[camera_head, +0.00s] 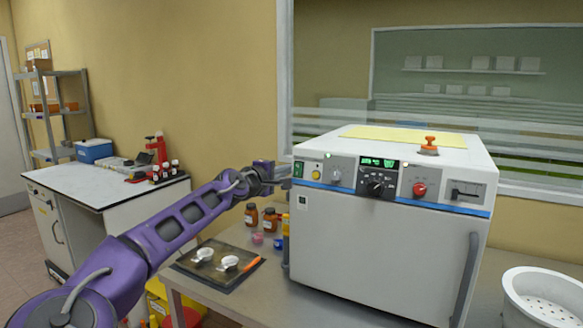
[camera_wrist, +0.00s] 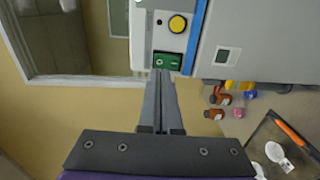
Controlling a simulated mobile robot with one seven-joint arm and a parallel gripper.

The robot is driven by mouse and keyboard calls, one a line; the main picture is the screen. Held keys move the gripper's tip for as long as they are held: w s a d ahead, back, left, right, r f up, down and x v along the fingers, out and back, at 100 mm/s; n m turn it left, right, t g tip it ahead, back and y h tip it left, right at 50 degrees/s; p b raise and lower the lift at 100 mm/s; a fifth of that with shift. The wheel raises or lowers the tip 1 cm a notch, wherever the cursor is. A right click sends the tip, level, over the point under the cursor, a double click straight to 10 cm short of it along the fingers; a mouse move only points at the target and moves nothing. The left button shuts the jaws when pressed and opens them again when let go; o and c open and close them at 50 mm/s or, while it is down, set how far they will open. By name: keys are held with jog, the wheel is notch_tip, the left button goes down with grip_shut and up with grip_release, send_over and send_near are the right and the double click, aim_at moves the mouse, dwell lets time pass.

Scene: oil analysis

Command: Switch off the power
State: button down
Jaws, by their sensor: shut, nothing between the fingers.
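A large white machine (camera_head: 385,245) stands on the table, with a control panel along its upper front. At the panel's left end is a green power switch (camera_head: 298,169), with a yellow button beside it (camera_head: 317,175). The wrist view shows the green switch (camera_wrist: 167,60) just beyond my fingertips and the yellow button (camera_wrist: 178,24) past it. My gripper (camera_wrist: 161,73) is shut and empty, its tips at or very near the switch's edge; I cannot tell whether they touch. In the head view my gripper (camera_head: 286,170) reaches the machine's left side.
Brown bottles (camera_head: 270,220) stand on the table below my gripper. A dark tray (camera_head: 215,276) with white dishes and an orange tool lies at the table's left. A white perforated basket (camera_head: 540,298) is at the right. A window is behind the machine.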

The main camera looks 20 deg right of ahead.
aim_at(297, 163)
jog(key=shift+x, duration=1.9)
jog(key=shift+w+d, duration=0.15)
jog(key=shift+r, duration=0.25)
jog(key=shift+r, duration=0.1)
